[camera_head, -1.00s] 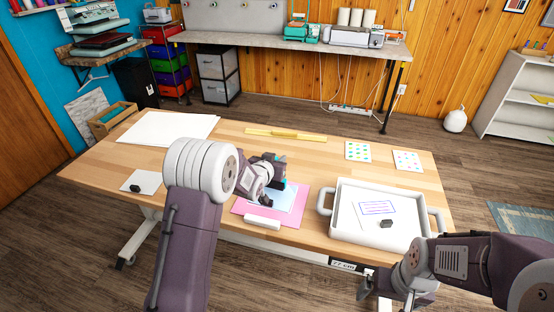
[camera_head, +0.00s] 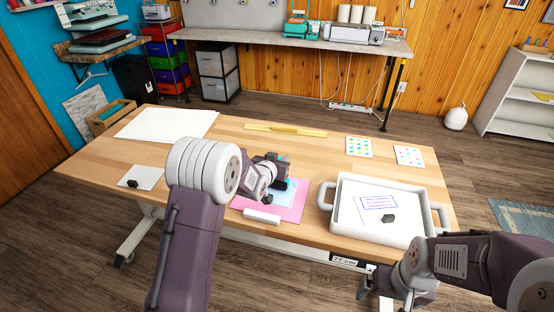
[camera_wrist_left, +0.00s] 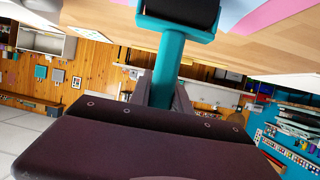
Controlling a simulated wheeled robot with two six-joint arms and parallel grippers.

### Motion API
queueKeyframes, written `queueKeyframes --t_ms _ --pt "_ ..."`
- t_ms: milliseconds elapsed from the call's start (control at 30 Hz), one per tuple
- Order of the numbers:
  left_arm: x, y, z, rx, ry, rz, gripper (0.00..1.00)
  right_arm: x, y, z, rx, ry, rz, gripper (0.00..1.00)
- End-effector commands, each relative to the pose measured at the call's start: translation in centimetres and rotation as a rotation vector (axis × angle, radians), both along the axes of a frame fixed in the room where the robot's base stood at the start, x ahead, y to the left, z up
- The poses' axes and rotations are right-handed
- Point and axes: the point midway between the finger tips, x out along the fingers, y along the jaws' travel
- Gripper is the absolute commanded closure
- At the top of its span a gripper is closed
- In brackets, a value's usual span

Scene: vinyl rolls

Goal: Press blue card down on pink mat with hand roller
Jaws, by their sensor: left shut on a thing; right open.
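The pink mat (camera_head: 291,214) lies on the front middle of the wooden table. The light blue card (camera_head: 288,197) lies on it, partly hidden by my left gripper. My left gripper (camera_head: 268,184) is over the mat, shut on the hand roller (camera_head: 279,185). In the left wrist view, the roller's teal handle (camera_wrist_left: 163,72) stands between the fingers (camera_wrist_left: 162,95), with its black drum at the top edge, near the mat. Whether the drum touches the card cannot be told. My right gripper (camera_head: 368,287) is open and empty, below the table's front right edge.
A white bar (camera_head: 262,217) lies at the mat's front edge. A white tray (camera_head: 332,220) with a printed sheet and a dark block stands to the right. A yellow ruler (camera_head: 285,130), white sheets (camera_head: 168,124) and two dotted cards (camera_head: 359,147) lie farther back.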

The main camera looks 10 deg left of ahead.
Motion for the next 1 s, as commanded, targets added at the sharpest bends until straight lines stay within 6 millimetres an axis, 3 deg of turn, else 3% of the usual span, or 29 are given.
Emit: queueKeyframes --t_ms 700,1000 --pt "-0.4 -4.4 0.0 0.0 -0.001 -0.002 1.0 0.0 0.0 -0.9 0.0 0.0 0.0 0.06" --pt "-0.5 -5.0 0.0 0.0 0.0 0.001 1.0 0.0 0.0 -0.9 0.0 0.0 0.0 0.06"
